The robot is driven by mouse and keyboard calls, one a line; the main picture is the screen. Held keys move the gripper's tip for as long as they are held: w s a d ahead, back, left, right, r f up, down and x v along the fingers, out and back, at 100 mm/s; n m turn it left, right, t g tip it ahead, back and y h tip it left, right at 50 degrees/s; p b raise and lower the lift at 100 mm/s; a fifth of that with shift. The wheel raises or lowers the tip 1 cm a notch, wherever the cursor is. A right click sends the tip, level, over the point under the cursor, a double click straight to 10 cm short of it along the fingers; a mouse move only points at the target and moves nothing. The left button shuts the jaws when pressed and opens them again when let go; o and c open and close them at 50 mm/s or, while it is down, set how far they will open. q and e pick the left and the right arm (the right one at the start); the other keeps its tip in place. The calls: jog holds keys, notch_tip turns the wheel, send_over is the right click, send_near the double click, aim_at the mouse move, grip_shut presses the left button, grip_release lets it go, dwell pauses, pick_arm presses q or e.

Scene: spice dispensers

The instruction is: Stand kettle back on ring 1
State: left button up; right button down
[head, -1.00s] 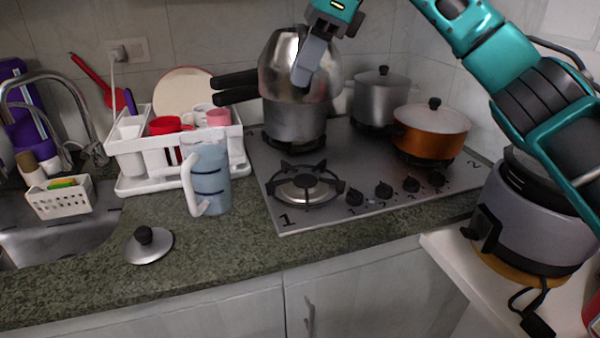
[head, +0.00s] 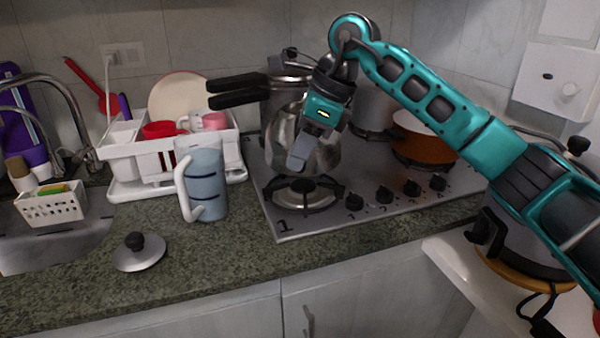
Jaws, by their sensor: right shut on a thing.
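The kettle (head: 327,156) is a shiny rounded metal vessel over the hob. My right gripper (head: 300,155) is shut on it from above and hides part of its front and top. Ring 1 (head: 306,192) is the front left burner, with a black pan support and a printed "1" beside it. The kettle's lower part is just behind and above the middle of ring 1, and the front of the ring is bare. I cannot tell whether the kettle touches the support. My left gripper is not in view.
A steel pot with long black handles (head: 240,90) stands close behind the kettle. A copper pot (head: 425,140) and a grey pot (head: 374,106) are to the right. A blue jug (head: 206,180) stands left of the hob (head: 380,212). A lid (head: 139,254) lies on the counter.

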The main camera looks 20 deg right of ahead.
jog(key=shift+f, duration=2)
jog(key=shift+f+b, duration=0.45)
jog(key=shift+f, duration=0.2)
jog(key=c, duration=0.9)
grip_release()
jog(key=shift+r, duration=0.2)
jog(key=v, duration=0.6)
jog(key=p+v, duration=0.1)
jog(key=v, duration=0.5)
jog(key=shift+a+r, duration=0.1)
jog(key=shift+r, duration=0.35)
